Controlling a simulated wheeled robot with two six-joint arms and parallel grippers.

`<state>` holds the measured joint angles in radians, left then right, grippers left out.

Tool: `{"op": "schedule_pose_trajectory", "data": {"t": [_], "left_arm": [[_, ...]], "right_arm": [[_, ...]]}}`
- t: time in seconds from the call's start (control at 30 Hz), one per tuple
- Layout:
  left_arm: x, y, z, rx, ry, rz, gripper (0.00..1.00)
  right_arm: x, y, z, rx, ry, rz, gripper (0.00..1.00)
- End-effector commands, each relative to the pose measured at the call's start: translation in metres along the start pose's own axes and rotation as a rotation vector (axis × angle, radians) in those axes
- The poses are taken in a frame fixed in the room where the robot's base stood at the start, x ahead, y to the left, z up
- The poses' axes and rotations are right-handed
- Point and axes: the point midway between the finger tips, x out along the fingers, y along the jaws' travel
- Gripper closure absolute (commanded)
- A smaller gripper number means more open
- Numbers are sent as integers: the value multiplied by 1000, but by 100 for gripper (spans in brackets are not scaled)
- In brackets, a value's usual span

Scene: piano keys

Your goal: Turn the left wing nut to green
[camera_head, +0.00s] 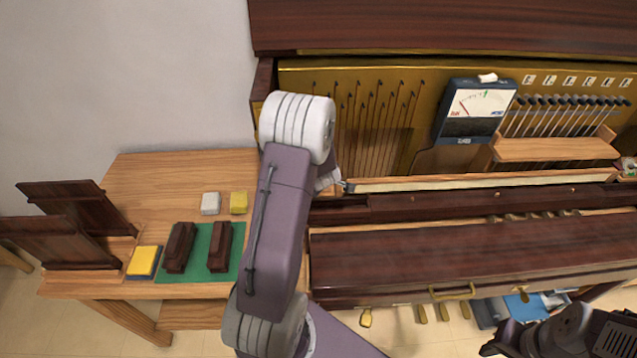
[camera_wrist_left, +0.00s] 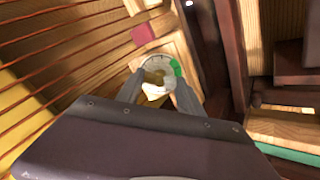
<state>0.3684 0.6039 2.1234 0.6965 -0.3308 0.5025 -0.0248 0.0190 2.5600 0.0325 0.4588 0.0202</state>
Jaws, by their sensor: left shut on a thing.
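The left wing nut (camera_wrist_left: 155,77) is a small brass-coloured piece in the middle of a round pale dial (camera_wrist_left: 150,62) in the left wrist view. The dial has a green mark on its right side. My left gripper (camera_wrist_left: 157,88) is shut on the wing nut, a finger on each side; a pale patch shows between the fingers. In the head view, my left arm hides the wing nut and most of the left gripper. My right gripper (camera_head: 503,343) is at the lower right edge of the head view, away from the piano parts; its jaws are unclear.
A meter (camera_head: 478,110) with a red and green scale stands at the piano's back. The long dark wooden lid (camera_head: 480,250) spans the front. A wooden table (camera_head: 150,180) on the left holds dark blocks on a green mat (camera_head: 200,240), and sponges.

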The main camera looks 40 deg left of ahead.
Motion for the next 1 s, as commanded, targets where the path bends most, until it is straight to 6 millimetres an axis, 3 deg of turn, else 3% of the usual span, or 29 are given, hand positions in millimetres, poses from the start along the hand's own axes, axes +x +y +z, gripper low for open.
{"op": "schedule_pose_trajectory", "data": {"t": [0.13, 0.43, 0.7, 0.73, 0.8, 1.0], "left_arm": [[1, -1, 0, -88, 0, 0, 85], [1, -1, 1, -111, 0, -1, 86], [2, -1, 1, -395, 0, 0, 85], [0, 0, 0, -390, 0, -1, 48], [0, 0, 0, -387, 0, -1, 31], [0, 0, 0, -385, 1, -1, 31]], "right_arm": [[7, 0, 1, 0, 0, 0, 64], [8, 0, 1, 0, 0, 0, 64], [24, 0, 3, 0, 0, 0, 64], [22, 0, 2, 0, 0, 0, 64], [22, 0, 2, 0, 0, 0, 64], [21, 0, 2, 0, 0, 0, 64]]}}
